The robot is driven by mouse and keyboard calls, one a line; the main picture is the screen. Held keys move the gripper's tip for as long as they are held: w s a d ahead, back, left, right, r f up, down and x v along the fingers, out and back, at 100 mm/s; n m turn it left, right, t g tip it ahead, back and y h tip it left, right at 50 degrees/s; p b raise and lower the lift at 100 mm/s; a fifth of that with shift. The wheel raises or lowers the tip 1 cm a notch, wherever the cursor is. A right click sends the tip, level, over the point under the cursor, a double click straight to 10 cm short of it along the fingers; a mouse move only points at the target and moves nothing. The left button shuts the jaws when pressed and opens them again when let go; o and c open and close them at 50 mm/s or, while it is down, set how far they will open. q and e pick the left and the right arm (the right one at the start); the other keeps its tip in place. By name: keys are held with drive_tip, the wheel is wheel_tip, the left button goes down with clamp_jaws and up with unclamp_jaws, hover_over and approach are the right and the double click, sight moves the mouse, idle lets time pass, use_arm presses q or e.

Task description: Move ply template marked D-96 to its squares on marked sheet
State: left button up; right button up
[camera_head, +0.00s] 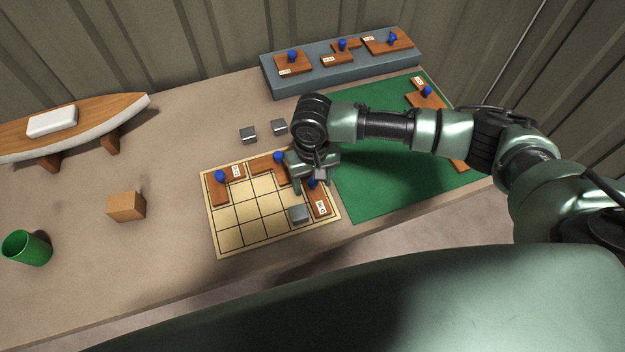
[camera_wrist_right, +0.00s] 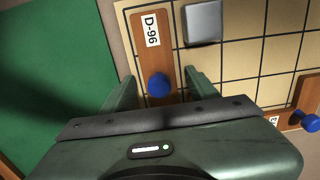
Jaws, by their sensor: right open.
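The brown ply template marked D-96 (camera_head: 320,206) lies flat along the right edge of the gridded marked sheet (camera_head: 238,244). In the right wrist view its label and blue knob show on the template (camera_wrist_right: 164,62). My right gripper (camera_head: 312,184) is open over that template, with one finger on each side of the blue knob; a gap shows between fingers and knob. The right gripper also shows in the right wrist view (camera_wrist_right: 160,82). Part of the template is hidden under the gripper. My left gripper is not in view.
A grey metal block (camera_head: 298,214) sits on the sheet beside D-96; two more lie behind it. Two other templates (camera_head: 219,190) (camera_head: 268,167) lie on the sheet. A green mat (camera_head: 372,197), grey shelf (camera_head: 345,68), wooden block (camera_head: 126,207), green cup (camera_head: 27,249) and boat model (camera_head: 82,122) surround it.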

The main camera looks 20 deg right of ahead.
drive_tip(key=shift+r, duration=0.1)
wheel_tip(320, 180, up, 12)
drive_tip(key=b, duration=0.1)
idle(0.4)
